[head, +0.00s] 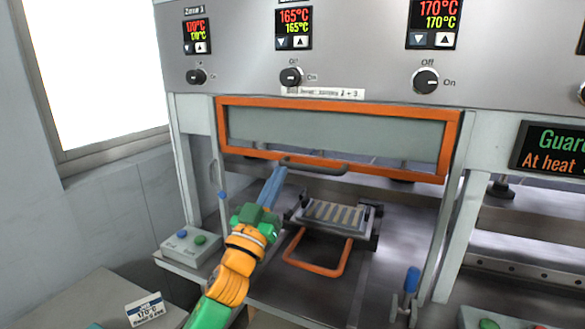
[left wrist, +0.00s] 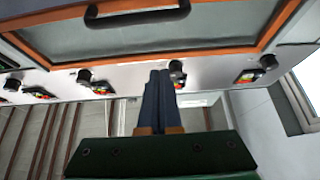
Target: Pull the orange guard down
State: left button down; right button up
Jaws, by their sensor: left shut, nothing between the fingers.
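The orange guard (head: 451,146) is an orange frame around a grey see-through panel on the press front. It hangs above the press bed, and a dark bar handle (head: 325,168) sits on its lower edge. In the left wrist view the guard's orange edge (left wrist: 110,60) crosses the top, with the handle (left wrist: 137,16) above it. My left gripper (head: 281,170) is shut and empty, its blue fingers pointing up at the handle's left end in the head view. The left wrist view shows the fingertips (left wrist: 160,72) apart from the handle. My right gripper is out of view.
Below the guard is a slotted tray (head: 335,213) with an orange loop handle (head: 318,268). A button box (head: 190,245) stands at the left and a blue-topped lever (head: 411,280) at the right. Knobs and displays line the panel above. A small table (head: 105,297) is at lower left.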

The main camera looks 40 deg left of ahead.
pick_arm(q)
jog(key=p+x, duration=0.3)
jog(key=x, duration=0.5)
jog(key=f, duration=0.2)
jog(key=w+f+b, duration=0.1)
jog(key=f, duration=0.1)
jog(key=shift+a+f, duration=0.1)
jog(key=shift+f, duration=0.05)
notch_tip(320, 180, down, 19)
jog(key=b, duration=1.6)
jog(key=shift+r, duration=0.25)
jog(key=shift+s, duration=0.15)
